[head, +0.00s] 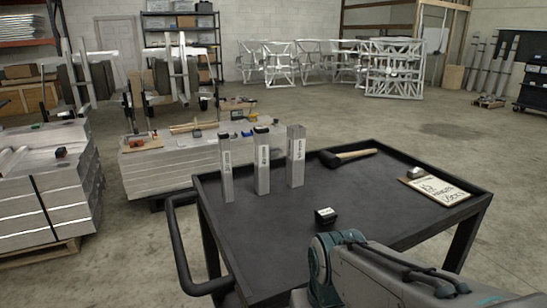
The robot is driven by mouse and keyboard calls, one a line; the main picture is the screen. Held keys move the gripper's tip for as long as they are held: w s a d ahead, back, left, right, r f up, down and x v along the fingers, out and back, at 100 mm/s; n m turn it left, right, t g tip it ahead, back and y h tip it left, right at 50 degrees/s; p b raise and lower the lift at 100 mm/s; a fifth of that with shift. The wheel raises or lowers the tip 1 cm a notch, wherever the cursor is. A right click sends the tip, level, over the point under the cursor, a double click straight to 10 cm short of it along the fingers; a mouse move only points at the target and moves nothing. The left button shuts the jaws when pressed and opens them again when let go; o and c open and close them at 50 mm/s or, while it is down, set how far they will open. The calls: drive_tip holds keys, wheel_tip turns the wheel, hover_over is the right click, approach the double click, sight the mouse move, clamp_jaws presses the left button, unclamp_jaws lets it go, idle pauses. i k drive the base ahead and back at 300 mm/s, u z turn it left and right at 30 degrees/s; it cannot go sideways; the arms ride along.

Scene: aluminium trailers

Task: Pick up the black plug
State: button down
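A small black plug (325,216) with a pale marking on it sits on the black cart top (400,215), near the middle of its front part. Three upright square metal posts stand on the left side of the cart: a left post (226,172), a middle post (262,166) and a right post (296,158). The left and middle posts have dark tops; the right post's top looks bare metal. My arm enters at the bottom right, in front of the plug. My gripper's fingers do not show.
A mallet (349,156) lies at the cart's back edge. A clipboard with a lettered sheet (440,191) lies at the right. The cart has a raised rim and a handle (178,250) at the left. Bare cart top surrounds the plug. Stacked metal sheets (45,200) stand farther left.

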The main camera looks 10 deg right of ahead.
sight(326, 217)
drive_tip(key=k, duration=0.5)
drive_tip(key=z, duration=0.9)
drive_tip(key=i, duration=0.75)
drive_tip(key=u, duration=0.25)
